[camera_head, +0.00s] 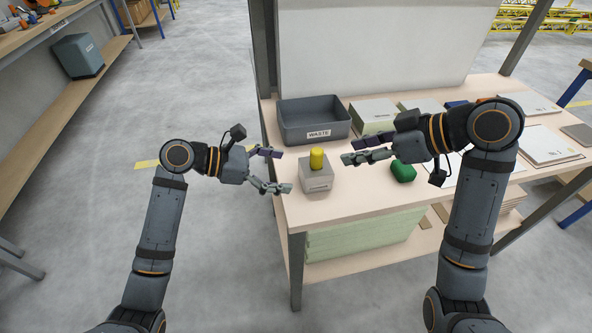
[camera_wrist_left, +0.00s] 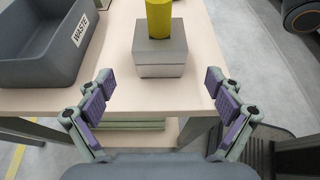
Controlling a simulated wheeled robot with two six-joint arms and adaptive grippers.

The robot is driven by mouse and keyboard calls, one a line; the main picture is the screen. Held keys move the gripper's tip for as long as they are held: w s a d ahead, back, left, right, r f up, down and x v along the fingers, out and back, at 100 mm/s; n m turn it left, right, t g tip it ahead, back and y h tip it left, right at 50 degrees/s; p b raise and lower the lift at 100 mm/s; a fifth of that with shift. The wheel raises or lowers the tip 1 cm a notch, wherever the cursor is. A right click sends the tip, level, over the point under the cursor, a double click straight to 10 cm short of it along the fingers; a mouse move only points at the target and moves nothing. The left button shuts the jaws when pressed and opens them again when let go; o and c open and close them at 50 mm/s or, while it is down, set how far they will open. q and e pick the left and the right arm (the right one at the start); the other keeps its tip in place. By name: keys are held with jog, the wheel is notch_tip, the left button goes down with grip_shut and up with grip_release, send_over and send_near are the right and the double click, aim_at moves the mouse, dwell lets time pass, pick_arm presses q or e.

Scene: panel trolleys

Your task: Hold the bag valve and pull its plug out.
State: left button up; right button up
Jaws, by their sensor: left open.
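The bag valve (camera_head: 316,181) is a grey block standing upright on the table, with a yellow plug (camera_head: 317,158) in its top. In the left wrist view the valve block (camera_wrist_left: 160,58) and the plug (camera_wrist_left: 159,18) are straight ahead, between the directions of the two fingers. My left gripper (camera_head: 285,170) is open and empty, just left of the valve at the table edge; its fingertips (camera_wrist_left: 159,80) are apart from the block. My right gripper (camera_head: 347,153) is to the right of the plug, pointing left towards it without touching.
A grey bin (camera_head: 313,135) marked WASTE stands behind the valve. A green object (camera_head: 403,172) lies on the table (camera_head: 352,195) below my right gripper. Boxes and flat panels lie at the back and right. Open floor is to the left.

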aim_at(314, 174)
pick_arm(q)
jog(key=x, duration=0.9)
jog(key=shift+f, duration=0.1)
jog(key=c, duration=1.7)
jog(key=o, duration=1.7)
jog(key=shift+a, duration=0.1)
jog(key=v, duration=1.1)
jog(key=shift+a+r, duration=0.3)
